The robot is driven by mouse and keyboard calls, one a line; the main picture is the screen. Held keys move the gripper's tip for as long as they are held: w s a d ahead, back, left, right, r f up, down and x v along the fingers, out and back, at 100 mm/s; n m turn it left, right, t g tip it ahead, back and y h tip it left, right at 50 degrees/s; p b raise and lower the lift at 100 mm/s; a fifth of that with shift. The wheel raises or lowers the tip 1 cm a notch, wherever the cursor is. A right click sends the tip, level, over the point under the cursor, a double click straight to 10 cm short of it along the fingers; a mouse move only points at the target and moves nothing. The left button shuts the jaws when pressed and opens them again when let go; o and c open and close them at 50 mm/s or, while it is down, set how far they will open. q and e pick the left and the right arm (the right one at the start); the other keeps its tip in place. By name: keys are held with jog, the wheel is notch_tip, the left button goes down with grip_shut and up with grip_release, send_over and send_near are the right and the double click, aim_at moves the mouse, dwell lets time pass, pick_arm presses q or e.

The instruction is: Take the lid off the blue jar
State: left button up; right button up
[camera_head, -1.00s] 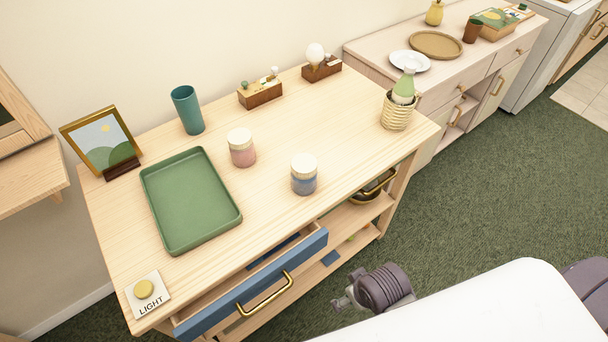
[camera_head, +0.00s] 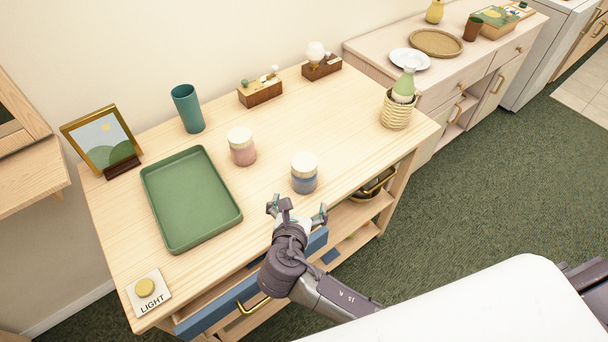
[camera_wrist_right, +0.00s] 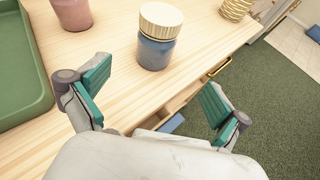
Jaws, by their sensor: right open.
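The blue jar (camera_head: 304,181) stands upright on the wooden table near its front edge. Its pale wooden lid (camera_head: 304,163) sits on top. In the right wrist view the blue jar (camera_wrist_right: 156,53) and its lid (camera_wrist_right: 160,19) are ahead, beyond the fingertips. My right gripper (camera_head: 297,211) is open and empty, at the table's front edge just in front of the jar, not touching it. Its two teal finger pads (camera_wrist_right: 153,90) are spread wide in the wrist view. My left gripper is not in view.
A pink jar (camera_head: 242,150) with a similar lid stands left of the blue jar. A green tray (camera_head: 190,198) lies further left. A blue drawer (camera_head: 215,310) stands partly open below the table edge. A wicker basket (camera_head: 397,114) holds a bottle at right. Bare tabletop surrounds the jar.

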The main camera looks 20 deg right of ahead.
aim_at(307, 162)
jog(key=shift+n+t, duration=0.3)
jog(key=shift+n, duration=0.2)
jog(key=x, duration=0.4)
jog(key=p+x, duration=0.1)
jog(key=x, duration=0.9)
jog(key=shift+w+a+r, duration=0.15)
jog(key=shift+w+r, duration=0.05)
jog(key=shift+r, duration=0.1)
jog(key=c, duration=1.5)
jog(key=shift+o, duration=0.2)
jog(key=shift+r, duration=0.1)
jog(key=shift+r, duration=0.1)
jog(key=shift+r, duration=0.25)
jog(key=r, duration=0.3)
jog(key=shift+s+d+r, duration=0.15)
jog(key=shift+d+r, duration=0.15)
jog(key=shift+r, duration=0.05)
jog(key=s+d+r, duration=0.5)
jog(key=d+r, duration=0.1)
jog(key=d, duration=0.3)
jog(key=shift+s+d+r, duration=0.25)
jog(key=shift+d, duration=0.05)
